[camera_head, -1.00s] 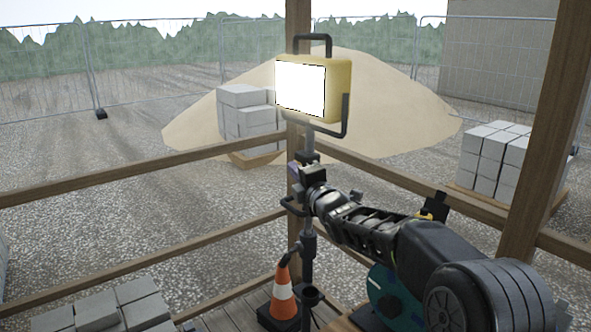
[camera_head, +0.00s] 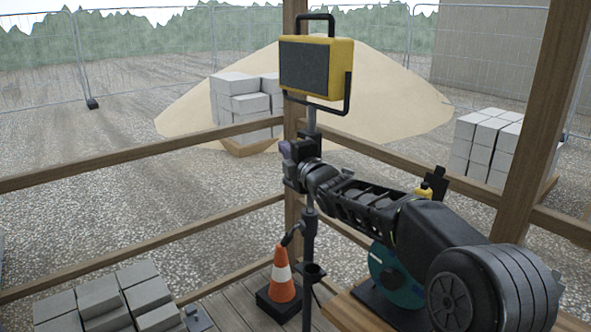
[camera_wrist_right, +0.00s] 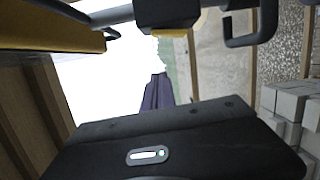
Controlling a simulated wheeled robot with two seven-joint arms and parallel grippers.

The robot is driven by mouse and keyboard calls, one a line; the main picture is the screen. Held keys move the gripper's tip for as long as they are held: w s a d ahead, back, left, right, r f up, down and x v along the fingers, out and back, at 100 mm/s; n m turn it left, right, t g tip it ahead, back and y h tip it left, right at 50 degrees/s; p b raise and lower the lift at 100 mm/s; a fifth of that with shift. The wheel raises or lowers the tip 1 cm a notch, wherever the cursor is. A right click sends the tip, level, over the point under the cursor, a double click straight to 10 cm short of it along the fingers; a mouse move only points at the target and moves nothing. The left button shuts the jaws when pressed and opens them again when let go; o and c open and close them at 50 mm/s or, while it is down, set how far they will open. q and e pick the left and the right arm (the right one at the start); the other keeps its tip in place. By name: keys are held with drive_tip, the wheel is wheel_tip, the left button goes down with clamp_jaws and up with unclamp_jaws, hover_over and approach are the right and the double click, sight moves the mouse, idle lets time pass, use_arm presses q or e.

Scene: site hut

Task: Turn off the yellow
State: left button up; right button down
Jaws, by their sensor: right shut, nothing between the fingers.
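The yellow work light (camera_head: 341,68) stands on a black pole (camera_head: 311,120) in front of the wooden corner post. Its panel (camera_head: 303,63) is dark grey, unlit. Its yellow housing also shows at the upper left of the right wrist view (camera_wrist_right: 45,28). My right gripper (camera_head: 287,152) is shut and empty, below the lamp head and beside the pole. Its purple-grey fingers also show in the right wrist view (camera_wrist_right: 158,92). A black box with a yellow part (camera_wrist_right: 168,14) is above the fingertips there, apart from them. I cannot tell what it is. My left gripper is out of view.
Wooden rails (camera_head: 130,153) enclose the deck. An orange cone (camera_head: 281,275) stands at the pole's foot. A teal machine (camera_head: 392,282) sits on a wooden bench under my right arm. Grey blocks (camera_head: 100,298) lie at the lower left. Sand, block stacks and fencing are outside.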

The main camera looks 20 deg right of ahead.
drive_tip(key=s+d+b, duration=0.1)
drive_tip(key=s+b, duration=0.2)
drive_tip(key=s, duration=0.6)
drive_tip(key=shift+s+d+r, duration=0.15)
drive_tip(key=shift+d, duration=0.25)
